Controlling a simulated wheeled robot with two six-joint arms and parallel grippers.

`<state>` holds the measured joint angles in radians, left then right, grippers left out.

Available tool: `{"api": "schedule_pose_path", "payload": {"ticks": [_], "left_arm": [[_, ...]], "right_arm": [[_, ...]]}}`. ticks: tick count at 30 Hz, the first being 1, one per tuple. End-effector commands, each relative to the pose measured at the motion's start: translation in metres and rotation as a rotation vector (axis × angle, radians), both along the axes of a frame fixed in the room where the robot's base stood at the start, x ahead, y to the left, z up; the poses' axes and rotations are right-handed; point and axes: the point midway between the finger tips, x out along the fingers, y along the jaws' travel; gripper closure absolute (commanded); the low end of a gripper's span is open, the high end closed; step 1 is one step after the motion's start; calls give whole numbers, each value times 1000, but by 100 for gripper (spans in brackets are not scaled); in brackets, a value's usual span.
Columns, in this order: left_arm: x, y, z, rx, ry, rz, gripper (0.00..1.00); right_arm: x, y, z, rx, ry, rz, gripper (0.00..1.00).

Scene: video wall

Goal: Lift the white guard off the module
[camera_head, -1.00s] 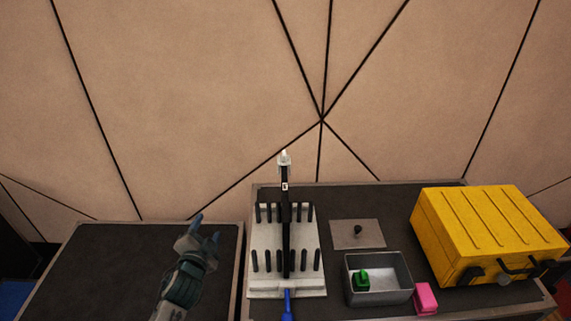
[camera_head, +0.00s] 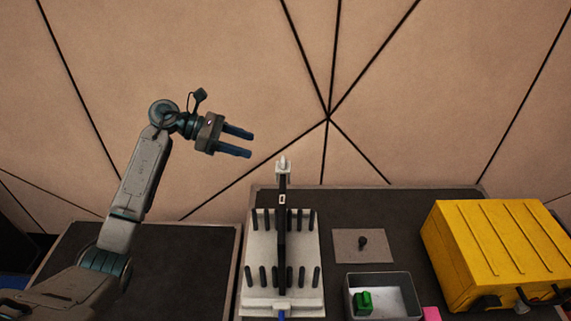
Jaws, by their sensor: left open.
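A thin black module (camera_head: 283,235) stands upright in a white rack (camera_head: 256,280) with rows of black pegs. A small white guard (camera_head: 283,166) sits on the module's top end. My left gripper (camera_head: 250,144) is raised in front of the wall, up and left of the guard in the picture. Its two fingers are apart, empty and point right. It does not appear to touch the guard. My right gripper is out of view.
Right of the rack are a grey plate with a black knob (camera_head: 361,243), a metal bin (camera_head: 405,290) holding a green block (camera_head: 363,302), a pink block (camera_head: 431,314) and a yellow case (camera_head: 485,245). A blue piece (camera_head: 281,315) shows at the rack's front. The left table (camera_head: 180,270) has bare room.

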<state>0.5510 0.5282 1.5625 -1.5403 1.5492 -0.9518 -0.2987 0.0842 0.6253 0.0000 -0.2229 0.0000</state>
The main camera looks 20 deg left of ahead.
Motion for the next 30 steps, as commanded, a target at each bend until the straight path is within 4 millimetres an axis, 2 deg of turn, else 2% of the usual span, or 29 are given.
{"api": "schedule_pose_path", "payload": {"ticks": [4,12,17,24,30], "left_arm": [[1,0,-3,43,5,-22,44],[10,-35,-19,42,4,-23,44],[13,-44,-25,43,6,-21,44],[20,-67,-36,41,8,-22,44],[26,-84,-49,43,6,-21,44]], "right_arm": [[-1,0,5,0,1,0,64],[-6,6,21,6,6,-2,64],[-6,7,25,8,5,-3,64],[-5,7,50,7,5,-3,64],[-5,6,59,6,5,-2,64]]}}
